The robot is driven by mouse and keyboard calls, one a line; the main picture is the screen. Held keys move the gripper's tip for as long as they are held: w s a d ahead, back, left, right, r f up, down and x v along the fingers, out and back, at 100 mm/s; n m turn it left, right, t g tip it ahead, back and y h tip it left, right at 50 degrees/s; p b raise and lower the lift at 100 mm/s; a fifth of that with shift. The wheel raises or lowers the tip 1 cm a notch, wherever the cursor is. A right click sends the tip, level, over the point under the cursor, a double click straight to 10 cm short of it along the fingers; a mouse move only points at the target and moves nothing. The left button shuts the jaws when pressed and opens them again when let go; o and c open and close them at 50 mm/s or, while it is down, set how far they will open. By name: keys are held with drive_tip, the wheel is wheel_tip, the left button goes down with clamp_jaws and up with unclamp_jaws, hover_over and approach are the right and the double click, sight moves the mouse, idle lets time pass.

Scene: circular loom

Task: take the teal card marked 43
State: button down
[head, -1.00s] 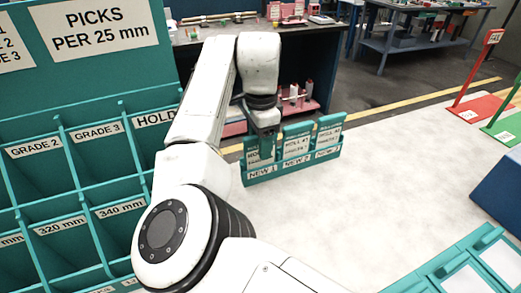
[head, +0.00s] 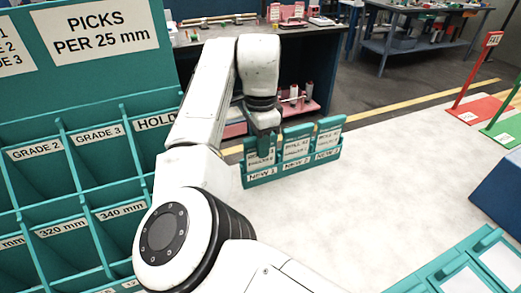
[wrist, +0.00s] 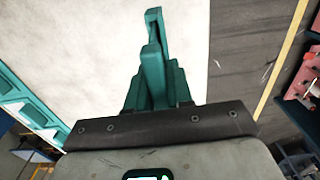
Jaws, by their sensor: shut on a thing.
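A teal rack (head: 290,172) stands on the pale tabletop, with three slots labelled NEW 1, NEW 2 and NEW 3. Each slot holds a teal card with a white label; their print is too small to read surely, so I cannot tell which is marked 43. My gripper (head: 266,150) points down at the NEW 1 slot and is shut on the NEW 1 card (head: 251,157), covering part of its label. The middle card (head: 297,148) and the NEW 3 card (head: 328,141) stand upright to its right. In the wrist view, teal parts (wrist: 153,78) project beyond my gripper's dark edge.
A teal pigeonhole rack (head: 75,190) with GRADE, HOLD and mm labels stands at the left. A teal tray (head: 465,262) lies at lower right. Red and green strips (head: 480,108) and a blue block (head: 505,195) are at the right. The middle tabletop is clear.

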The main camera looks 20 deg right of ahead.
drive_tip(key=shift+r+p, duration=0.6)
drive_tip(key=shift+p, duration=0.1)
wheel_tip(320, 180, up, 6)
drive_tip(key=p, duration=0.6)
drive_tip(key=shift+r, duration=0.2)
drive_tip(key=shift+f, duration=0.1)
